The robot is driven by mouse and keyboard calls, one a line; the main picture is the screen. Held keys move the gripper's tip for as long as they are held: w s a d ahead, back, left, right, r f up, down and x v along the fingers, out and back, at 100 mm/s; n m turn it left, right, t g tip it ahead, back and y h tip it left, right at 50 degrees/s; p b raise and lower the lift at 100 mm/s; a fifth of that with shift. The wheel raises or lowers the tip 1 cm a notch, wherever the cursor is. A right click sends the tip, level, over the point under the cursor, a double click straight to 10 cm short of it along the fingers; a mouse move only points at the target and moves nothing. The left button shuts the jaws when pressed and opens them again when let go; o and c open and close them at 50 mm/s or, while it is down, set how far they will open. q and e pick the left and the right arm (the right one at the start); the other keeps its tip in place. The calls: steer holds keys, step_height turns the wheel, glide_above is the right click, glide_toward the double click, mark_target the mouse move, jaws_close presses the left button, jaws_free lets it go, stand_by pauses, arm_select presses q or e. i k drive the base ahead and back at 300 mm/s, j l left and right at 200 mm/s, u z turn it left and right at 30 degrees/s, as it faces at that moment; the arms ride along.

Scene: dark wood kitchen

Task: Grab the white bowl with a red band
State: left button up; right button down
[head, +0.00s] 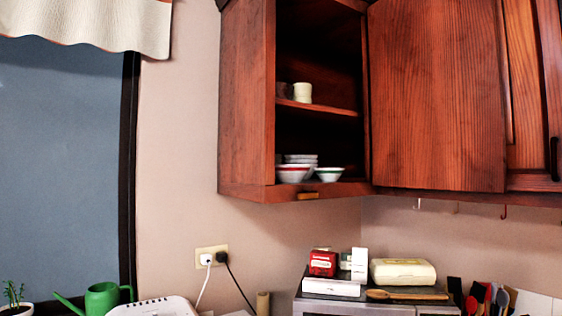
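The white bowl with a red band (292,174) sits at the front of the bottom shelf in the open wall cabinet (246,120). A white bowl with a green band (329,174) stands just to its right. A stack of pale bowls (301,159) is close behind the two, partly hidden by them. Neither of my grippers is in the head view.
A white cup (302,92) and a dark cup stand on the shelf above. The cabinet door (436,95) is at the right. Below are a green watering can (101,298), a red box (322,262), a cream container (402,271) and several utensils.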

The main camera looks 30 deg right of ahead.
mark_target(286, 174)
steer(key=z, duration=1.2)
